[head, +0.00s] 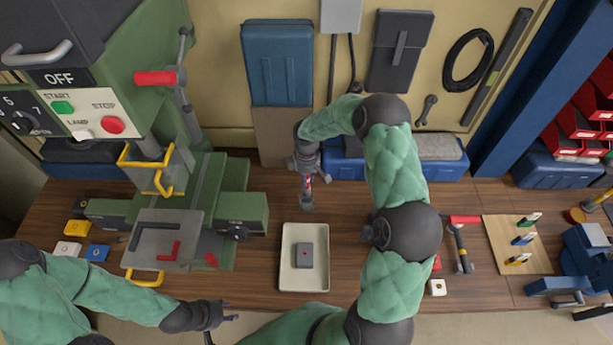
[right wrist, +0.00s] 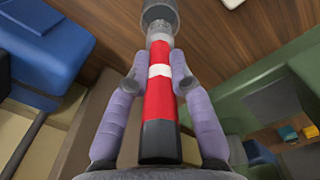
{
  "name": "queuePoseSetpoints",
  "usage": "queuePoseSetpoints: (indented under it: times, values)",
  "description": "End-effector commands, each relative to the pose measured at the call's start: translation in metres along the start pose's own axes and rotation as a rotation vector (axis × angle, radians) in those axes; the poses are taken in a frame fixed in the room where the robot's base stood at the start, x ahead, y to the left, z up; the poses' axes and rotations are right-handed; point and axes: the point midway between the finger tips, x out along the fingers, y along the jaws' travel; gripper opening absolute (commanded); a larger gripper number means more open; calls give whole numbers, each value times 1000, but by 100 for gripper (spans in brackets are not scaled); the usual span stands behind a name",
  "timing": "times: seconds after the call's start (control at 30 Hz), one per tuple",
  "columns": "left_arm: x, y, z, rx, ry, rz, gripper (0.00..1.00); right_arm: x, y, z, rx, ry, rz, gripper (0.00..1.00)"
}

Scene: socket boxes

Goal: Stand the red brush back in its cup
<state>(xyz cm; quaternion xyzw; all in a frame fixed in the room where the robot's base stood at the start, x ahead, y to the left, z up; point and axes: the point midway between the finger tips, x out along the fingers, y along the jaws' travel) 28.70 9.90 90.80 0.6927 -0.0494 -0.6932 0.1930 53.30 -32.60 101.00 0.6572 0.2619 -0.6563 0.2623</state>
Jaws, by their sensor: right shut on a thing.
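The red brush (right wrist: 158,100) has a white band and a black end. My right gripper (right wrist: 158,72) is shut on it, with one finger on each side near the white band. In the head view my right gripper (head: 306,172) points down at the back of the bench, with the brush (head: 308,186) below it. The grey cup (head: 307,203) stands under the brush; it also shows in the right wrist view (right wrist: 160,14). The brush's metal end meets the cup, but I cannot tell how deep it sits. My left gripper (head: 222,318) is empty and looks open at the bench's front edge.
A cream tray (head: 288,284) with a grey box (head: 305,256) lies in front of the cup. A green machine (head: 240,205) stands to the left. A blue bin (head: 345,168) is behind, right of the cup. A wooden board (head: 500,262) with small pegs lies right.

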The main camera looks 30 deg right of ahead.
Motion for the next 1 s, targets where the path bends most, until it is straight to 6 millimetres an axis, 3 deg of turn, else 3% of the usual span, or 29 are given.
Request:
queuePoseSetpoints:
  times: [0.6, 1.0]
  values:
    - [41, -15, -2, 0, 0, 0, 40, 56, 0, 0, 1, -1, -1, 0]
    - [48, -17, -2, 0, 0, 0, 40, 66, 0, 0, 1, 0, 0, 0]
